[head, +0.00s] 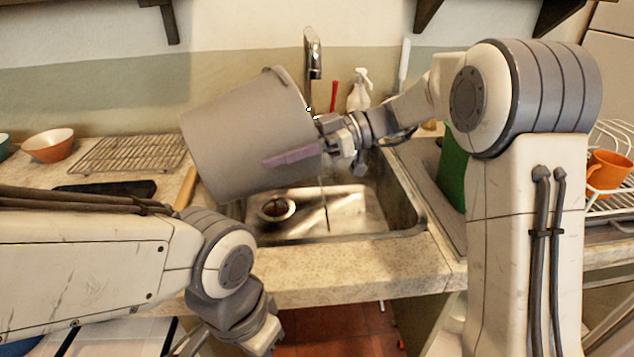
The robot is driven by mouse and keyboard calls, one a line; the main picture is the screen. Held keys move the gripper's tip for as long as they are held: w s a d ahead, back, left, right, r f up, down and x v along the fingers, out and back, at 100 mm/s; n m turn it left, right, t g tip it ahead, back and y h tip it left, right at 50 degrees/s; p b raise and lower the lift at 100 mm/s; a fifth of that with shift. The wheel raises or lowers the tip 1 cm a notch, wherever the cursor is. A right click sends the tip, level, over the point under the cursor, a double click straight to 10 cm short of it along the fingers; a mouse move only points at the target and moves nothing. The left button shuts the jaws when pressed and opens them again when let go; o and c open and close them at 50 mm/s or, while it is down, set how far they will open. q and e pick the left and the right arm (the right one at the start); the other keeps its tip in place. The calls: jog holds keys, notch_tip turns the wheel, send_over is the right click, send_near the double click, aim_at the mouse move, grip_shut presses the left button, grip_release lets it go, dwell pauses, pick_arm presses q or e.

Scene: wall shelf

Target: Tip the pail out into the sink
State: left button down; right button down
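The grey pail (245,140) is in the air above the sink (345,210), tipped far over on its side. Its rim end points right and its base points left; its inside is hidden from me. A mauve handle grip (291,155) lies against its side near the rim. My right gripper (335,135) is at the rim end and holds the pail there; its fingertips are partly hidden. A thin streak runs down below the rim into the basin; I cannot tell if it is liquid. My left arm is low at front left, its gripper fingers out of view.
A wire rack (130,154) and an orange bowl (48,146) are on the left counter. A dish rack with an orange mug (608,170) is at right.

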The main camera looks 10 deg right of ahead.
jog(key=shift+w+d+f+b, duration=0.15)
jog(key=shift+d+b, duration=0.25)
jog(key=shift+b, duration=0.05)
dwell(0.6)
jog(key=shift+d+r+y, duration=0.15)
jog(key=shift+r+y, duration=0.15)
dwell(0.6)
